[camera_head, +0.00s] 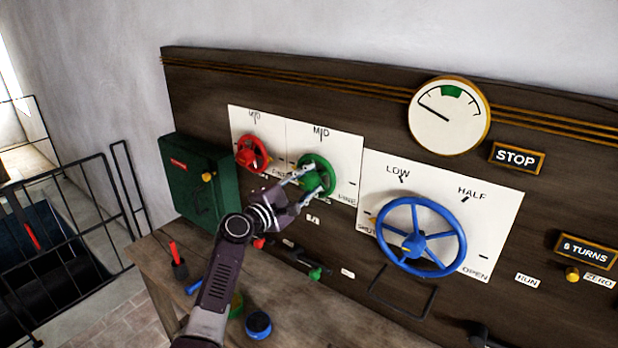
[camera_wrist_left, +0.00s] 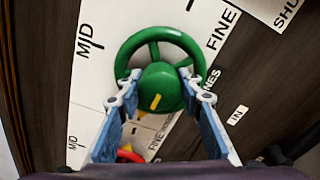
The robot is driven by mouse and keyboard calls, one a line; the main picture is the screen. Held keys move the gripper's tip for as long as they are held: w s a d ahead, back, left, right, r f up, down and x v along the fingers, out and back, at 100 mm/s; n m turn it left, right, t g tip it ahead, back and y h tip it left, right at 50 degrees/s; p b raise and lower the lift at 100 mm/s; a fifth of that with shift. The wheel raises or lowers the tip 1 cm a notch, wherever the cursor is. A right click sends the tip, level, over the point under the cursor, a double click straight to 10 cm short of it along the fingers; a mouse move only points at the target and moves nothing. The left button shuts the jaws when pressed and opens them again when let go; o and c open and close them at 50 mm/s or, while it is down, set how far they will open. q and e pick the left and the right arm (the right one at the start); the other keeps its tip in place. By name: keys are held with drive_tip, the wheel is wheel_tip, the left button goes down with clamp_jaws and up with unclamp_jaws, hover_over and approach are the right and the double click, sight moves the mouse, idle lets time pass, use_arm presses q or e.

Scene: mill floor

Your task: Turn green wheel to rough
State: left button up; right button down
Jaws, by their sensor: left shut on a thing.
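The green wheel (camera_head: 328,165) is mounted on a white plate with MID above it and FINE at its lower right; I cannot read a ROUGH label. My left gripper (camera_head: 316,180) is at the wheel, its two fingers shut on it. In the left wrist view, the green wheel (camera_wrist_left: 160,35) has a domed hub with a yellow mark. The fingers of my left gripper (camera_wrist_left: 159,88) lie on opposite sides of the hub, inside or over the rim. The gripper partly hides the wheel and plate. My right gripper is not in view.
A red wheel (camera_head: 245,152) is close on the left and a large blue wheel (camera_head: 461,240) on the right. A green box (camera_head: 185,190) hangs farther left. A small green-knobbed lever (camera_head: 315,273) is below.

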use_arm(q)
drive_tip(key=shift+f+n, duration=0.1)
drive_tip(key=shift+n, duration=0.2)
drive_tip(key=o, duration=1.2)
drive_tip(key=v, duration=1.2)
